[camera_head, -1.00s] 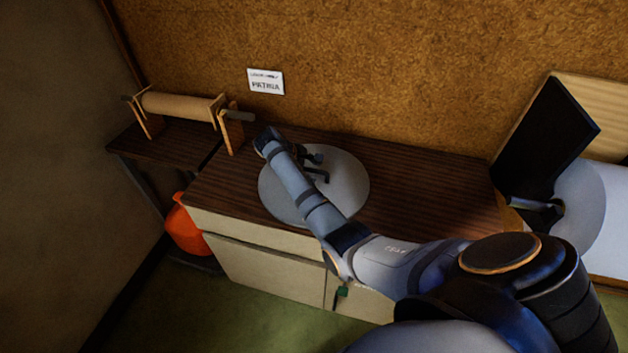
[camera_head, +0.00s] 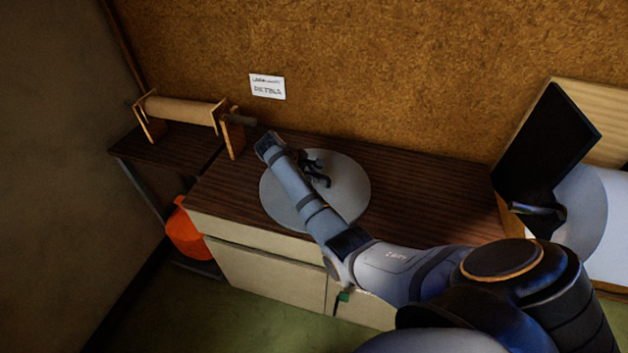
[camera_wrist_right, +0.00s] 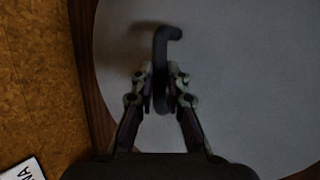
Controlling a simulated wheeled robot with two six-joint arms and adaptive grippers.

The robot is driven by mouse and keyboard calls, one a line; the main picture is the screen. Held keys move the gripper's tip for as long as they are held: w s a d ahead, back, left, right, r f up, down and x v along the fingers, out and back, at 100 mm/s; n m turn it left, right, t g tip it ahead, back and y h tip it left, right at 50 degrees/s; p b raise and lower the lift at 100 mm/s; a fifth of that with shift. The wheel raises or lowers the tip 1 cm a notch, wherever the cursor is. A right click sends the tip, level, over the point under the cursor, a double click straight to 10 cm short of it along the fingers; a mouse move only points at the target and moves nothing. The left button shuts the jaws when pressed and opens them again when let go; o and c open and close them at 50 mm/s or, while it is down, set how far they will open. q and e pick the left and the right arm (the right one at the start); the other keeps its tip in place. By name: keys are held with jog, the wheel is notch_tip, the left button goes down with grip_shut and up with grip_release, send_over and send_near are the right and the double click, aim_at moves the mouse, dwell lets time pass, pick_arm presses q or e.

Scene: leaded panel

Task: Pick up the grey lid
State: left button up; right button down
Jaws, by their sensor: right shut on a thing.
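The grey lid (camera_head: 347,184) is a flat round disc lying on the dark wood top of a low cabinet. It fills much of the right wrist view (camera_wrist_right: 245,75). Its dark hooked handle (camera_wrist_right: 161,42) stands between the fingers there. My right gripper (camera_wrist_right: 160,77) is shut on this handle, one finger on each side. In the head view my right gripper (camera_head: 318,170) is small and dark over the lid, and my forearm covers the lid's left part. I cannot tell a gap between lid and cabinet top. My left gripper is not in view.
The cabinet top (camera_head: 430,190) is clear to the right of the lid. A paper roll on a wooden stand (camera_head: 183,109) is at the left. A dark upright panel (camera_head: 546,145) stands at the right. A white label (camera_head: 267,87) is on the cork wall.

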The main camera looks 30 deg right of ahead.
jog(key=shift+r, duration=0.65)
jog(key=s+a+r+p, duration=0.3)
jog(key=s+r+p, duration=0.1)
jog(key=s+r, duration=0.7)
jog(key=s, duration=0.2)
jog(key=shift+s+r+p, duration=0.35)
